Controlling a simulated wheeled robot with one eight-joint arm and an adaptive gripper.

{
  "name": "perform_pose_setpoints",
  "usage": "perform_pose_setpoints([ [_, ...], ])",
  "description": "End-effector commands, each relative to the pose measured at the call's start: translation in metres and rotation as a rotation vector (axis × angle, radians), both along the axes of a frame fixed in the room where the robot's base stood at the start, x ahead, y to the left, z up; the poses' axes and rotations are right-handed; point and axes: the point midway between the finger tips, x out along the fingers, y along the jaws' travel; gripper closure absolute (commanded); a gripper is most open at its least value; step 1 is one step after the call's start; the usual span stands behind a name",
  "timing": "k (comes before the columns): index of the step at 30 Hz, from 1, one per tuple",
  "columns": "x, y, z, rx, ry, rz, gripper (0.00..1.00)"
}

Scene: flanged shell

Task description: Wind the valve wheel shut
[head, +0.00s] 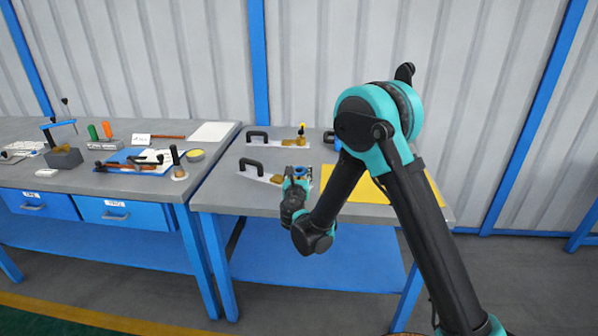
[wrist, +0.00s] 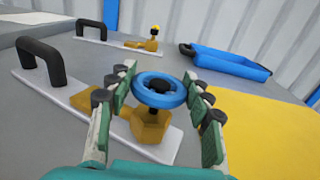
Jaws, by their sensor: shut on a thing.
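The blue valve wheel (wrist: 160,101) sits level on a brass valve body (wrist: 150,126), which is fixed on a white plate (wrist: 60,85) with a black handle (wrist: 40,62) at its left end. In the head view the wheel (head: 300,171) shows small, partly hidden by my gripper (head: 296,182). In the wrist view my gripper (wrist: 159,74) has its green-padded fingers on the left and right sides of the wheel, shut on its rim. How far the wheel is turned cannot be told.
A second plate with a yellow-topped brass valve (wrist: 150,42) lies behind. A cluttered bench (head: 100,190) with tools stands to the left.

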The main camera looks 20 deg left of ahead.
Motion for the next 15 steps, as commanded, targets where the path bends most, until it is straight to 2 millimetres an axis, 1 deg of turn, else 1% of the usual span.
perform_pose_setpoints([
  [4,-0.0004,0.0019,-0.0002,0.000,0.000,-0.035,0.78],
  [10,-0.0004,0.0017,-0.0001,0.000,0.000,-0.132,0.78],
  [15,-0.0003,0.0001,0.0000,0.000,0.000,-0.161,0.78],
])
